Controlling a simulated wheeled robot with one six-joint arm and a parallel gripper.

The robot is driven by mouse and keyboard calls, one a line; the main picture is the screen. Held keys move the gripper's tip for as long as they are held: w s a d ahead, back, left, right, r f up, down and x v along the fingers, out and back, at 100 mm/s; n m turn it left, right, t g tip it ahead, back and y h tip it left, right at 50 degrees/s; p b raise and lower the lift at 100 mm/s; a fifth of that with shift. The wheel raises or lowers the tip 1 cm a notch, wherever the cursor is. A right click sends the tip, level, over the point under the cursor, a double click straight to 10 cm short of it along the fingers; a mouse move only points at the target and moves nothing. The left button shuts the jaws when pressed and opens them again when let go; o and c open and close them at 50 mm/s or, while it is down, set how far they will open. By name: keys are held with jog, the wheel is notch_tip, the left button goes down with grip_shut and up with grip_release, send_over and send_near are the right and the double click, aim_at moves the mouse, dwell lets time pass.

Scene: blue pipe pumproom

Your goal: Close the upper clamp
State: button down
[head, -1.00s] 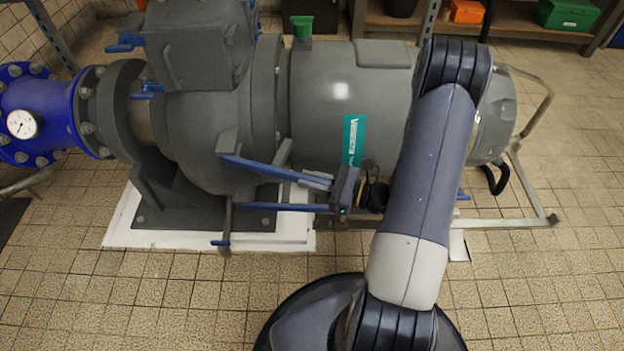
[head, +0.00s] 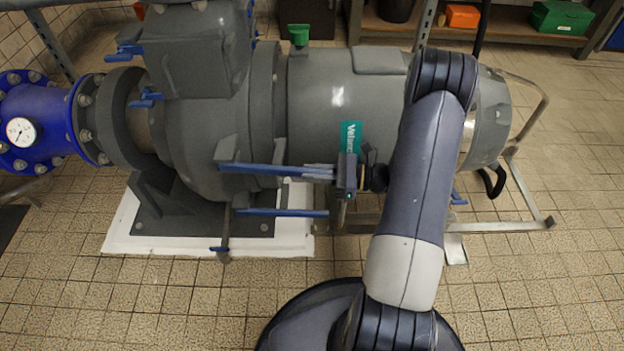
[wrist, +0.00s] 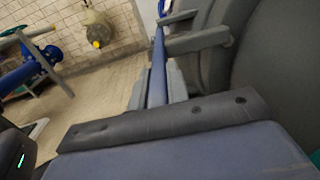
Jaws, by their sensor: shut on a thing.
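The upper clamp is a long blue lever (head: 262,169) at the front of the grey pump casing, lying nearly level in the head view. Its left end meets a grey bracket on the casing. My gripper (head: 318,172) is shut on the lever's right end. In the wrist view the blue lever (wrist: 157,72) runs away between the two grey fingers (wrist: 155,95) toward a grey bracket (wrist: 200,39). The stretch of lever nearest the wrist is hidden by my gripper body. A lower blue lever (head: 283,212) sits below, apart from my gripper.
The grey pump (head: 215,130) and motor (head: 335,100) stand right behind the lever. A blue pipe flange (head: 45,120) is at the left. Other blue levers (head: 125,52) sit higher on the pump. A metal frame (head: 500,226) is at the right.

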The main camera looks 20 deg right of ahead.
jog(key=shift+w+d+n+g+y, duration=0.35)
jog(key=shift+w+g, duration=0.25)
jog(key=shift+w, duration=0.2)
jog(key=c, duration=1.4)
grip_release()
jog(key=shift+o, duration=0.2)
jog(key=p+v, duration=0.2)
jog(key=v, duration=0.8)
jog(key=shift+d, duration=0.4)
jog(key=shift+s+a, duration=0.1)
